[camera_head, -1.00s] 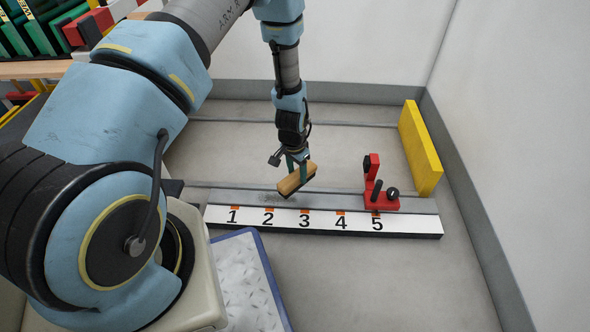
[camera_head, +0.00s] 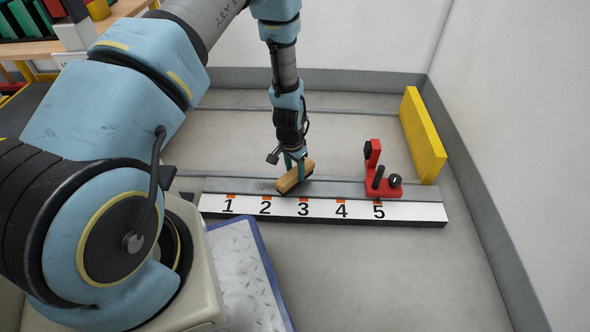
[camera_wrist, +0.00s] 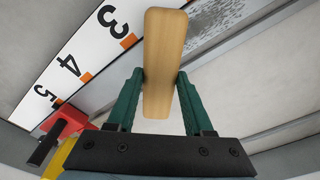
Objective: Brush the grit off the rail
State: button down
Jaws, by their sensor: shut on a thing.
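The rail (camera_head: 335,188) is a long grey bar behind a white strip numbered 1 to 5. Dark grit (camera_head: 262,187) lies on it around mark 2, partly hidden by the brush; in the wrist view the grit (camera_wrist: 213,22) shows as a speckled patch beside the brush. My gripper (camera_head: 295,163) is shut on a wooden-backed brush (camera_head: 296,176), held tilted over the rail between marks 2 and 3. In the wrist view the green fingers clasp the brush (camera_wrist: 163,60) from both sides. Bristles are hidden there; I cannot tell whether they touch the rail.
A red stop with black knobs (camera_head: 383,186) sits on the rail at mark 5. A yellow board (camera_head: 423,136) stands upright behind the rail's right end. A blue-edged tray (camera_head: 245,272) lies in front. Grey floor to the right is clear.

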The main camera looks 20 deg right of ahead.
jog(key=shift+f+b, duration=0.5)
jog(key=shift+f, duration=0.45)
dwell(0.4)
